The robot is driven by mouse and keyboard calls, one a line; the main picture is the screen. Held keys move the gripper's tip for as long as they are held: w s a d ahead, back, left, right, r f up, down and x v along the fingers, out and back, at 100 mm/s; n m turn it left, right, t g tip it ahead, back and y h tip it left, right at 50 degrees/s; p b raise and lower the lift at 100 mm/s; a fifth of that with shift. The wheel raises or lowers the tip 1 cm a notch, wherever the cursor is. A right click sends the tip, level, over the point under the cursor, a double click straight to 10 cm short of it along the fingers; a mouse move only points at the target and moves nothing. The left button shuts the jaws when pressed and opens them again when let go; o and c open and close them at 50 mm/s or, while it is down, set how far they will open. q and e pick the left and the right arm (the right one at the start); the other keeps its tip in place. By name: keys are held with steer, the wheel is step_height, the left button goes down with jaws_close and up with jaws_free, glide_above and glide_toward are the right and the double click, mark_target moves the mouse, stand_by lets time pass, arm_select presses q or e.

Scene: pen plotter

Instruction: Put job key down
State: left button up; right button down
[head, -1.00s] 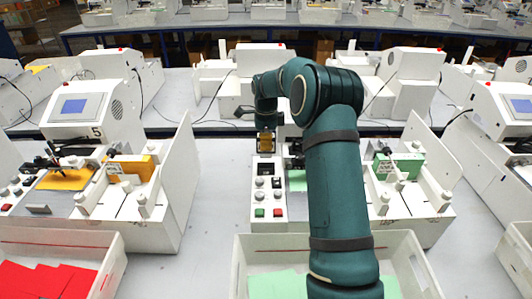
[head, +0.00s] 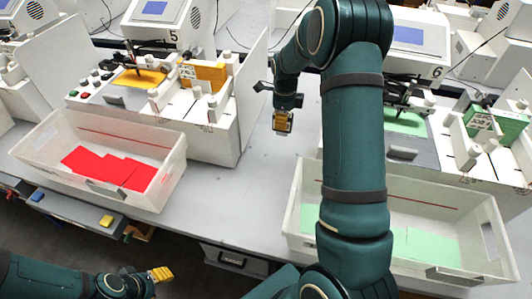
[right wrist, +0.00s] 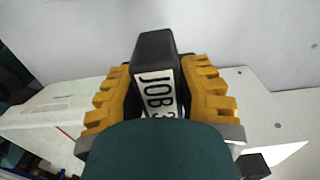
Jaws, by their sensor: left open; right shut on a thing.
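The job key (right wrist: 155,85) is a black block with a white label reading "JOB" and a partly hidden digit in the right wrist view. My right gripper (right wrist: 152,95) is shut on it, with a yellow finger on each side. In the head view my right gripper (head: 282,122) hangs over the bare grey table (head: 250,180), between the two plotter stations. I cannot tell whether the key touches the table. My left gripper (head: 160,273) is open and empty at the lower left, off the front of the table.
Plotter 5 (head: 150,25) stands left, with a bin (head: 165,185) of red sheets before it. Plotter 6 (head: 410,45) stands right, with a bin (head: 480,262) of green sheets before it, partly behind my right arm. The table strip between them is clear.

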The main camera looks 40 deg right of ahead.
steer(key=f, duration=0.5)
steer(key=f+b, duration=0.1)
steer(key=f, duration=0.1)
steer(key=shift+a+f, duration=0.2)
steer(key=shift+a, duration=0.05)
steer(key=shift+f, duration=1.65)
steer(key=shift+b, duration=0.3)
steer(key=shift+f, duration=0.2)
steer(key=c, duration=0.7)
jaws_free()
steer(key=shift+c, duration=0.2)
steer(key=shift+r, duration=0.15)
